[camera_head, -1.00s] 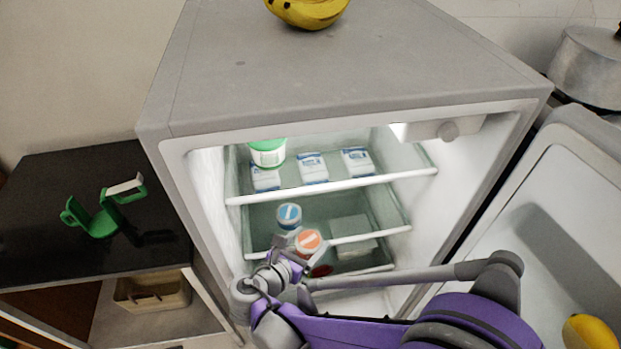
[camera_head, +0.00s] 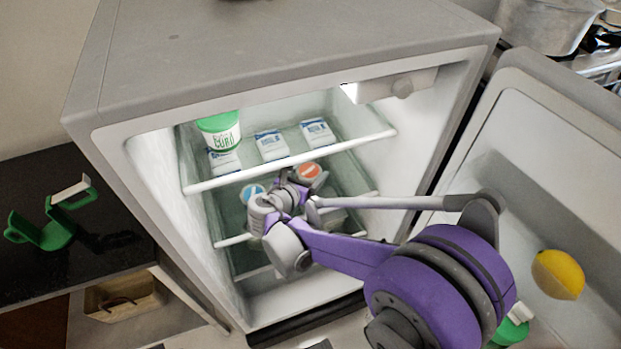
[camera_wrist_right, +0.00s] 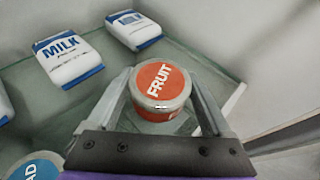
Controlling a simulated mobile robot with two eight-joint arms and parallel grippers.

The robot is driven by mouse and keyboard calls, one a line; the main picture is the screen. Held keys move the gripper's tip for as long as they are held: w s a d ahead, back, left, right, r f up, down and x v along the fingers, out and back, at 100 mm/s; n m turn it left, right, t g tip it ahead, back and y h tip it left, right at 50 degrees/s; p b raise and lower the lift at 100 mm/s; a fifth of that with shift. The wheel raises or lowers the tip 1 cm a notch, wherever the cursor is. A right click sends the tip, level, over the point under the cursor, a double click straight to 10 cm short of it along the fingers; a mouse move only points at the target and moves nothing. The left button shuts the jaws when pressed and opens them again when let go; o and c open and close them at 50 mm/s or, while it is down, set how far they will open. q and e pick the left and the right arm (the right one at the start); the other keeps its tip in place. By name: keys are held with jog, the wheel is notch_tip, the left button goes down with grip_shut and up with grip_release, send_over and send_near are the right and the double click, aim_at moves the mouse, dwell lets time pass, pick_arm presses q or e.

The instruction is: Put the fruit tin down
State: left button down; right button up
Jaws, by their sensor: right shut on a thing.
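The fruit tin (camera_head: 309,171) has an orange lid and a silver rim. It is inside the open fridge, right of the blue-lidded tin (camera_head: 252,193). My right gripper (camera_head: 303,183) is shut on its sides. In the right wrist view the tin (camera_wrist_right: 160,85) sits upright between the two fingers, its FRUIT label facing up, with glass shelf around it. Whether its base touches the shelf is hidden. My left gripper is not in view.
In the right wrist view a milk pack (camera_wrist_right: 68,58) lies left of the tin. The open door (camera_head: 560,160) holds a lemon (camera_head: 557,274). A black table (camera_head: 60,215) stands left.

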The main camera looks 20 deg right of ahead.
aim_at(311, 179)
jog(key=f, duration=0.2)
jog(key=f+b, duration=0.1)
jog(key=shift+w+d, duration=0.35)
jog(key=shift+d, duration=0.05)
jog(key=shift+f, duration=0.2)
jog(key=shift+f, duration=0.15)
jog(key=o, duration=1.4)
